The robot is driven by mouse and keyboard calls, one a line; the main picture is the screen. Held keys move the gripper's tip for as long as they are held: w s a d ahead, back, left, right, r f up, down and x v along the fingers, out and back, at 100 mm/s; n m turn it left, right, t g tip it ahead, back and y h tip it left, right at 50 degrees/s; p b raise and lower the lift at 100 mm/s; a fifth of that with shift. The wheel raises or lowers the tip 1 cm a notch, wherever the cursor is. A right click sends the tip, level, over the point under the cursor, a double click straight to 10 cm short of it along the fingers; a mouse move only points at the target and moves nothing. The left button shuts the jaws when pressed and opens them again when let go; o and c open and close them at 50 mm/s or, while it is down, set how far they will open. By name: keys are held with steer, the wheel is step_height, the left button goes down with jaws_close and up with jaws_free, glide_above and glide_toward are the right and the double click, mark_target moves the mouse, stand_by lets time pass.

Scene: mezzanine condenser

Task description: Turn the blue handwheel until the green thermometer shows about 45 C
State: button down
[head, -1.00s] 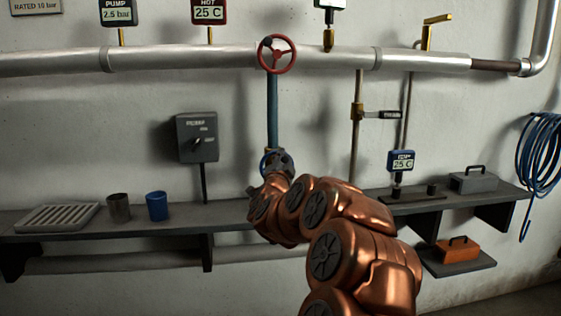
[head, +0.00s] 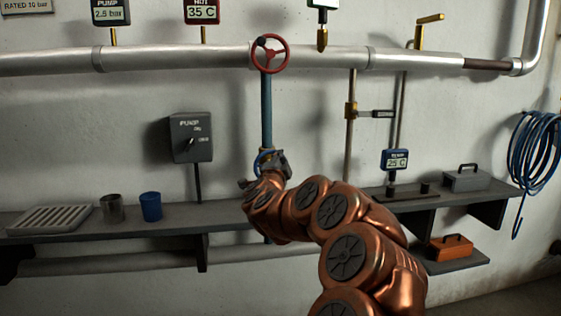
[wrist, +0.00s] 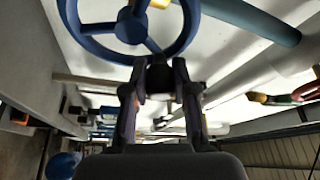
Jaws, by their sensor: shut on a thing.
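The blue handwheel (wrist: 131,26) fills the top of the wrist view; in the head view its blue rim (head: 261,160) is partly hidden by my gripper. My gripper (wrist: 160,78) is shut on the near edge of the rim; in the head view its jaws (head: 273,161) are at the foot of the blue vertical pipe. The green-edged gauge (head: 323,4) is cut off by the top of the head view, so its reading is hidden. The red HOT gauge (head: 202,11) reads 35 C, and the blue-edged gauge (head: 395,160) reads 25 C.
A red handwheel (head: 270,54) sits on the pipe above. The shelf (head: 232,217) holds a blue cup (head: 151,206), a metal cup (head: 112,208) and a rack (head: 48,219). A pump switch box (head: 191,137) is left of the blue pipe; a coiled blue hose (head: 535,160) hangs far right.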

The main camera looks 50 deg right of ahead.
steer(key=c, duration=0.9)
jaws_free()
steer(key=shift+v, duration=6)
steer(key=shift+w, duration=0.1)
